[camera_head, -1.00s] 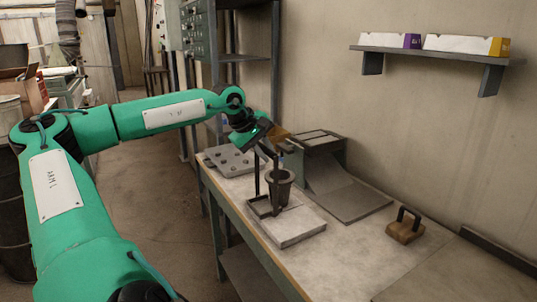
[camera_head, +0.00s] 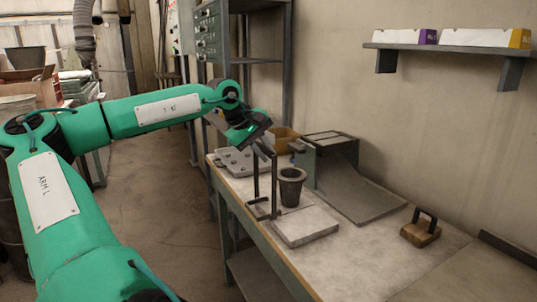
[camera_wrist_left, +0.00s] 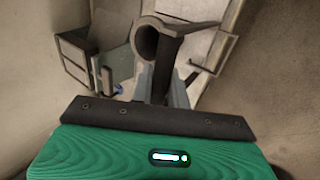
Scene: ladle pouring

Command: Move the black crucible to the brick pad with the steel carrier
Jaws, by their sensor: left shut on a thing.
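The black crucible (camera_head: 292,188) stands upright at the far edge of a pale flat slab (camera_head: 305,229), which looks like the brick pad. I cannot tell whether its base rests on the slab or just behind it. My left gripper (camera_head: 263,149) is shut on the top of the dark steel carrier (camera_head: 256,186). The carrier hangs upright, with its low frame just left of the crucible and apart from it in the picture. My right gripper is not in view.
A metal box with a sloping plate (camera_head: 365,195) stands right of the crucible. A wooden block with a black handle (camera_head: 421,232) lies at right. The front right worktop is clear.

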